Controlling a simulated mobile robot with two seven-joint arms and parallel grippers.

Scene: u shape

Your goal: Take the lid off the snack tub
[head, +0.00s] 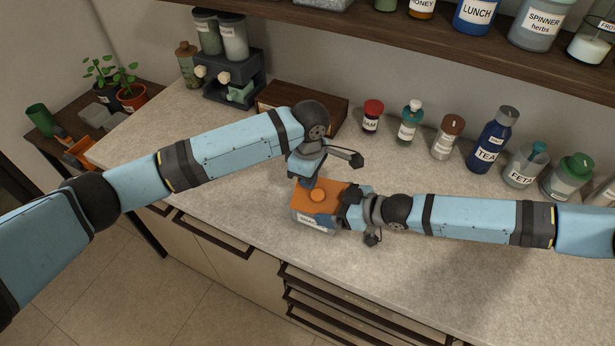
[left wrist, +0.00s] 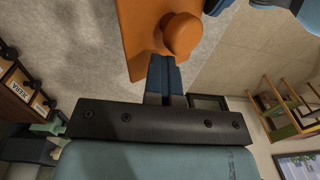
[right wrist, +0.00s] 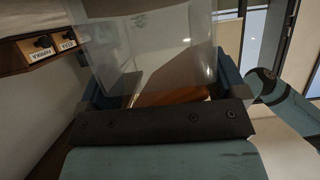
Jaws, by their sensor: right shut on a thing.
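The snack tub (head: 312,221) stands on the counter, a clear box with a white label and a flat orange lid (head: 334,190) with a round knob (head: 318,195). The lid lies on the tub; the left wrist view shows the lid and its knob (left wrist: 183,34) close up. My right gripper (head: 348,208) is shut on the tub from the right; in the right wrist view the tub's clear wall (right wrist: 150,45) lies between its fingers. My left gripper (head: 308,183) is at the lid's back left edge, near the knob. Its fingers (left wrist: 164,72) are together with nothing seen between them.
A wooden box (head: 335,112) stands behind my left gripper. A row of jars and a blue tea bottle (head: 491,140) lines the back right, under a shelf (head: 400,25). A dark machine (head: 232,80) stands at the back left. The counter in front of the jars is mostly clear.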

